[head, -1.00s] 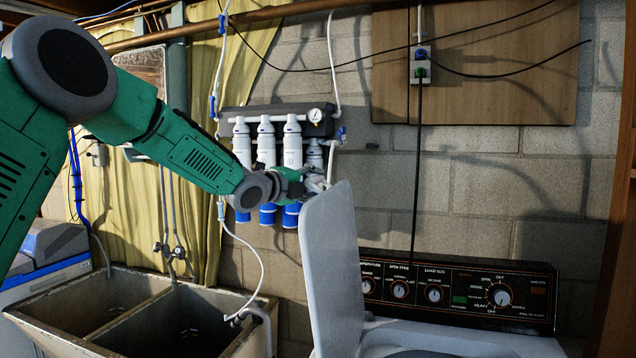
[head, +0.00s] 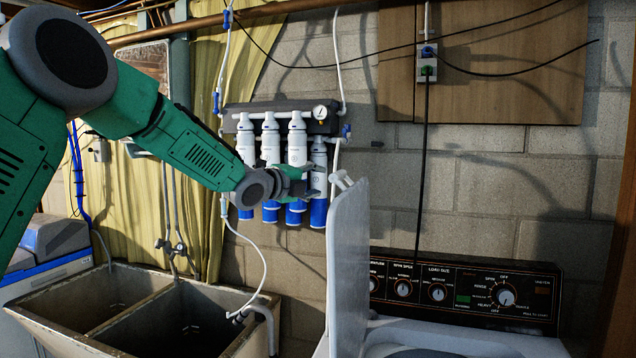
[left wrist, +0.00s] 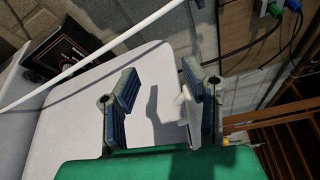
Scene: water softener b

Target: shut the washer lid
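The washer lid (head: 347,265) is a pale grey panel standing up nearly vertical at the left of the washer (head: 465,338). My left gripper (head: 312,182) is just left of the lid's upper edge, in front of the water filters. In the left wrist view the left gripper (left wrist: 160,78) has its two blue-padded fingers apart, with the pale face of the lid (left wrist: 80,125) behind and between them. A small white piece (left wrist: 186,112) sits by the right finger; I cannot tell whether they touch. My right gripper is in neither view.
White filter cylinders with blue bottoms (head: 297,150) hang on the wall behind my left gripper. A two-basin sink (head: 150,315) stands at lower left. The washer's control panel (head: 460,292) is behind its top. A black cable (head: 424,150) hangs down the wall.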

